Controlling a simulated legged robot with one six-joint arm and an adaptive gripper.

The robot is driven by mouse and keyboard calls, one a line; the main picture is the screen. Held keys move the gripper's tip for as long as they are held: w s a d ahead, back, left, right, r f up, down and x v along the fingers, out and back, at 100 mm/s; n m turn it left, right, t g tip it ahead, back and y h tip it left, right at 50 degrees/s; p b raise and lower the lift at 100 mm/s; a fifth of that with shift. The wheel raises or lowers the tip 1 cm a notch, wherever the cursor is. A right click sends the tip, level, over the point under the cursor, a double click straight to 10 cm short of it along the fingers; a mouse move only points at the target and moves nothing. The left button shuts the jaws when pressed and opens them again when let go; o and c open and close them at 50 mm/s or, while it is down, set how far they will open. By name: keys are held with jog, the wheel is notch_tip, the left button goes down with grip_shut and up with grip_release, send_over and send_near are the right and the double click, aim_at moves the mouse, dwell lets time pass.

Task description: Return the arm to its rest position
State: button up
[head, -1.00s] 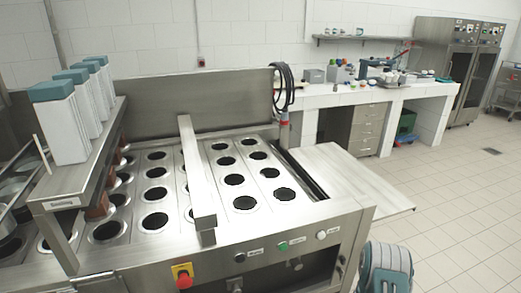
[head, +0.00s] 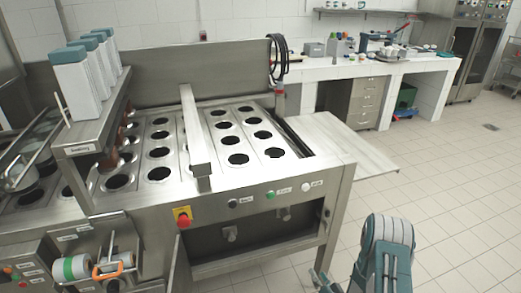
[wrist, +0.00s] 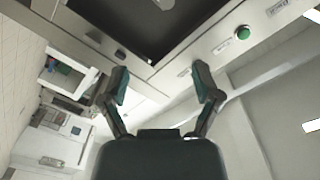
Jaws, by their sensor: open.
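My gripper (wrist: 161,88) shows in the wrist view with its two dark, green-padded fingers spread apart and nothing between them. Past the fingers are the steel machine's edge and a green button (wrist: 243,32). In the head view, part of my arm (head: 385,250) stands at the bottom right, in front of and to the right of the steel cup-filling machine (head: 265,185). The fingertips cannot be made out there. I see no contact between the arm and the machine.
The machine's side shelf (head: 350,150) juts out to the right above the floor. A red emergency button (head: 183,218) and other buttons line its front. A white tiled counter (head: 350,95) stands behind. The tiled floor (head: 460,190) on the right is clear.

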jog(key=w+d+r+n+g+h, duration=0.1)
jog(key=w+r+n+g, duration=0.1)
jog(key=w+r, duration=0.3)
jog(key=w+r+n+g+h, duration=0.1)
jog(key=w+r+h, duration=0.15)
jog(key=r, duration=0.55)
jog(key=s+r+n+g+h, duration=0.1)
jog(key=s+r+g+h, duration=0.15)
jog(key=r, duration=1.05)
jog(key=s+a+r+g, duration=0.2)
jog(key=s+r+g, duration=0.1)
jog(key=s+r, duration=0.9)
jog(key=s+a+r+n+g, duration=0.1)
jog(key=s+a+r+g, duration=0.1)
jog(key=s, duration=1.6)
jog(key=shift+a+r+g, duration=0.2)
jog(key=shift+a+g, duration=0.25)
jog(key=shift+a, duration=0.2)
jog(key=shift+w, duration=0.15)
